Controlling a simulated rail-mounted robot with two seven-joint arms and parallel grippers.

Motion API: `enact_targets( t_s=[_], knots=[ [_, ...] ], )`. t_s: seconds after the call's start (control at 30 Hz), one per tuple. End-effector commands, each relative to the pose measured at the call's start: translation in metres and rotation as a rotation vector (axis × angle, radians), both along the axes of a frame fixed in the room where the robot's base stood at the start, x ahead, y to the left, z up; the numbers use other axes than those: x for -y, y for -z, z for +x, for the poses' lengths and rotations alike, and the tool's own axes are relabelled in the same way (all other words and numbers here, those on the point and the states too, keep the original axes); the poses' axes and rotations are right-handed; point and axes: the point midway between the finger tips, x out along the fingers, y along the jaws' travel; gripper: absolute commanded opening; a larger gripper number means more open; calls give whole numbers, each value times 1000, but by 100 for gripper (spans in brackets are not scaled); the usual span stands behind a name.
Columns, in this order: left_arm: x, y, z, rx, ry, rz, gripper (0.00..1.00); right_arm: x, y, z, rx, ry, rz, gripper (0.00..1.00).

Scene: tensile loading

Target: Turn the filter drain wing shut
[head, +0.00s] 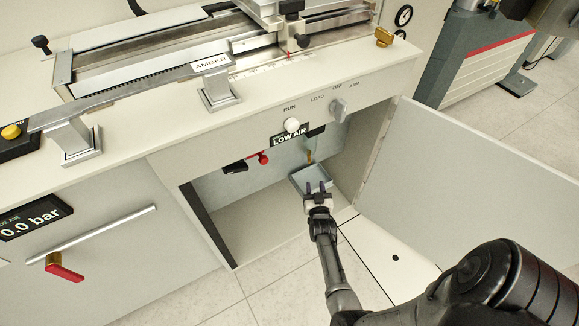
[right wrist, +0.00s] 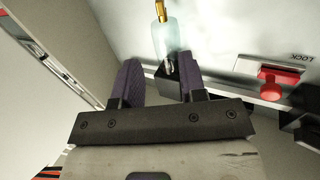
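The filter hangs on the back wall inside the open cabinet. In the right wrist view its clear bluish bowl (right wrist: 168,38) runs between a brass drain piece (right wrist: 160,10) and a dark block. In the head view the brass drain (head: 309,157) shows small below the dark filter head (head: 315,131). The wing's turn angle is too small to tell. My right gripper (head: 319,187) is open and empty at the cabinet mouth, in front of and below the drain, apart from it. Its purple fingers (right wrist: 158,72) stand spread in the wrist view. My left gripper is not in view.
A red knob (head: 263,158) is left of the filter, marked LOCK in the wrist view. The open cabinet door (head: 465,185) stands at the right. The cabinet floor (head: 255,225) is clear at left.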

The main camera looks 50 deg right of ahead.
Motion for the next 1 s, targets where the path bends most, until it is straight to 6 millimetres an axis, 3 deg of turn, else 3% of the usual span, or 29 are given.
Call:
enact_targets(
  t_s=[0.17, 0.7, 1.0],
  knots=[
    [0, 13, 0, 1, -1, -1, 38, 11, 6, 10, 6, 4, -3, 38],
    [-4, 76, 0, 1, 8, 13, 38, 81, 7, 74, 5, 3, -2, 38],
    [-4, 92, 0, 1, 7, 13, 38, 98, 4, 90, 4, 3, -2, 38]
  ],
)
